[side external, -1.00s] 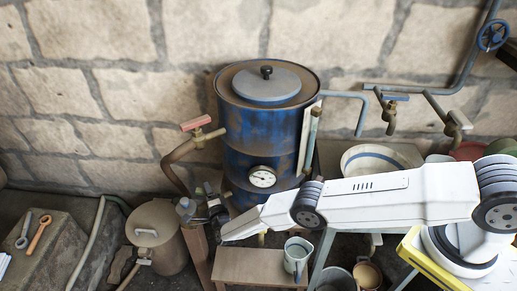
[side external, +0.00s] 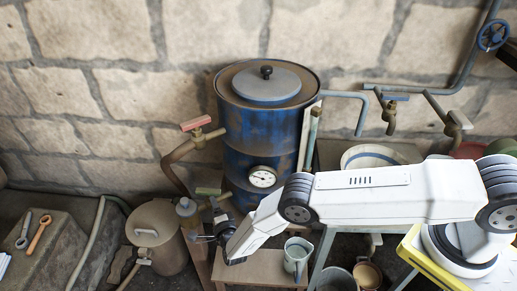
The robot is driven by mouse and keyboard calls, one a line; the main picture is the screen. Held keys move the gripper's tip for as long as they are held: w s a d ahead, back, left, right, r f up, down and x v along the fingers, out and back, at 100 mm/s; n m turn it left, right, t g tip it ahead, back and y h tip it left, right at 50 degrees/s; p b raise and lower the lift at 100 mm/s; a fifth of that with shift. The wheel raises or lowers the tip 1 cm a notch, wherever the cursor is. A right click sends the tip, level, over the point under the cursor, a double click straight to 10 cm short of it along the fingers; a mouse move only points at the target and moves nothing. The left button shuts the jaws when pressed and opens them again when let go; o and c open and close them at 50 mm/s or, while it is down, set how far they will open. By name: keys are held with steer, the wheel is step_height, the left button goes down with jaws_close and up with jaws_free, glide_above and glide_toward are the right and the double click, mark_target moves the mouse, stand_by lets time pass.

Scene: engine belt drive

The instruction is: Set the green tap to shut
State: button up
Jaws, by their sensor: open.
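The green tap (side external: 208,191) sits low at the left side of the blue drum (side external: 262,135). Its green handle shows as a short, nearly level bar above the dark fittings.
A red-handled tap (side external: 195,123) stands out higher on the drum's left. A wooden stool (side external: 262,267) with a pale mug (side external: 297,255) stands below my arm. A lidded can (side external: 156,238) is at left.

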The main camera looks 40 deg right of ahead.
mark_target(210, 194)
steer(key=shift+s+a, duration=0.1)
steer(key=shift+s, duration=0.25)
stand_by(0.3)
steer(key=shift+w+d+r+n+y, duration=0.1)
steer(key=shift+d+r+n+y, duration=0.05)
steer(key=shift+d+n+y, duration=0.55)
steer(key=shift+d+n+t+y, duration=0.2)
steer(key=shift+n+y, duration=0.1)
steer(key=shift+y, duration=0.3)
steer(key=shift+d+n+t+y, duration=0.2)
steer(key=shift+n+y, duration=0.1)
steer(key=shift+y, duration=0.3)
steer(key=shift+s+d+n+y, duration=0.15)
steer(key=shift+s+n+y, duration=0.25)
steer(key=shift+y, duration=0.35)
steer(key=shift+s+d+n+y, duration=0.15)
steer(key=shift+s+n+y, duration=0.1)
steer(key=shift+n+y, duration=0.4)
steer(key=shift+w, duration=0.2)
steer(key=shift+w+a, duration=0.25)
steer(key=shift+w, duration=1.6)
steer(key=shift+w+a, duration=0.2)
steer(key=shift+w, duration=1.6)
